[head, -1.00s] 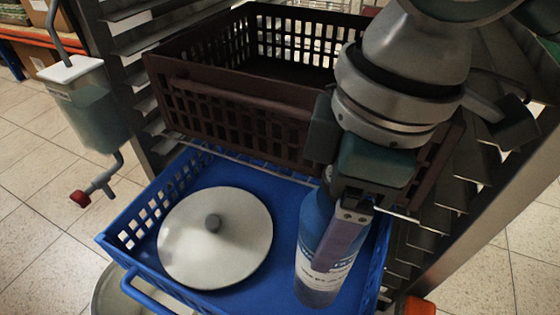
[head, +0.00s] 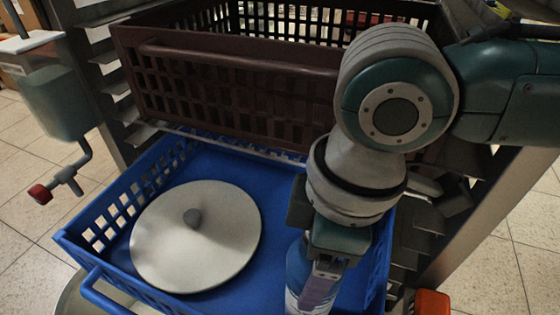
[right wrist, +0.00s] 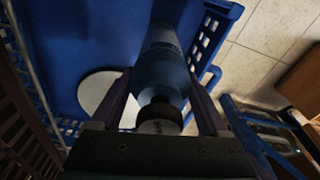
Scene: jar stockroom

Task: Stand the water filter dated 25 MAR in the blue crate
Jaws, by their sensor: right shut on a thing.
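The water filter (head: 298,268) is a blue bottle with a white label, at the right side of the blue crate in the head view. My right gripper (head: 322,282) is shut on its upper part. The right wrist view shows the filter (right wrist: 165,60) between the two fingers (right wrist: 163,88), with its black neck and a pale printed tag nearest the camera; I cannot read the date. The blue crate (head: 92,232) lies below. The filter's foot is cut off, so I cannot tell whether it touches the crate floor. My left gripper is not in view.
A dark brown crate (head: 230,100) sits on the rack level above, close behind my right arm. A liquid tank with a red-handled tap (head: 55,100) hangs at the left.

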